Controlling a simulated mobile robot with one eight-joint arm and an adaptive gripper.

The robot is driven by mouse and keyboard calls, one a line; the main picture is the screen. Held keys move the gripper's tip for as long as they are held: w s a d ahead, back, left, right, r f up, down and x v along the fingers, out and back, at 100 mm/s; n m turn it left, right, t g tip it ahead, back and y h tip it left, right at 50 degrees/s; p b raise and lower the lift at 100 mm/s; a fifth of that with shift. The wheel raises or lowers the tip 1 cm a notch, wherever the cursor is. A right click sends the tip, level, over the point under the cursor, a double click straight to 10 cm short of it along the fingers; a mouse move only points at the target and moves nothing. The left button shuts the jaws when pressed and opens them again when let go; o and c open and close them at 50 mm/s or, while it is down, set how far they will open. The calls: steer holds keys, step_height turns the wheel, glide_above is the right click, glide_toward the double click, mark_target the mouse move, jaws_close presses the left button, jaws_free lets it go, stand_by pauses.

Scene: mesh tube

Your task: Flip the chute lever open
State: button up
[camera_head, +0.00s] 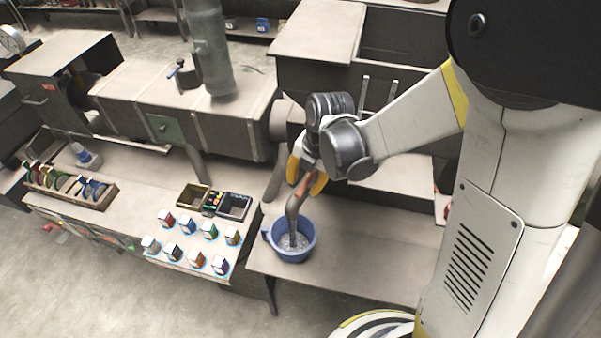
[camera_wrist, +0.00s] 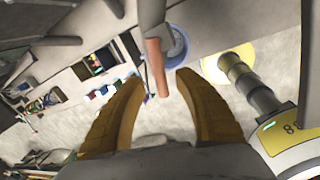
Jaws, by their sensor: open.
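An orange-red handle (camera_head: 303,186), which looks like the chute lever, shows by my gripper in the head view. In the wrist view the handle (camera_wrist: 157,68) lies between my two yellow fingers, with a gap visible on each side. My gripper (camera_head: 306,178) is open; in the wrist view its fingertips (camera_wrist: 160,77) are spread wide. How deep the handle sits between the fingers I cannot tell. A grey curved chute-like piece (camera_head: 292,208) runs down from the handle toward a blue bucket (camera_head: 268,237). The handle's upper part is partly hidden by my gripper.
The bucket holds grey loose material and stands on the bench (camera_head: 365,258). To the left are several small boxes on a panel (camera_head: 187,268), dark bins (camera_head: 233,206) and a rack of coloured items (camera_head: 100,204). A large grey duct (camera_head: 225,115) stands behind. The bench right of the bucket is clear.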

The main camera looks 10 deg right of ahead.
steer(key=shift+a+f, duration=0.15)
steer(key=shift+f, duration=0.65)
jaws_close()
steer(key=shift+f+b, duration=0.1)
steer(key=shift+b, duration=0.25)
steer(key=shift+s+d+n+b, duration=0.2)
steer(key=shift+d+n+b, duration=0.15)
steer(key=shift+n, duration=0.35)
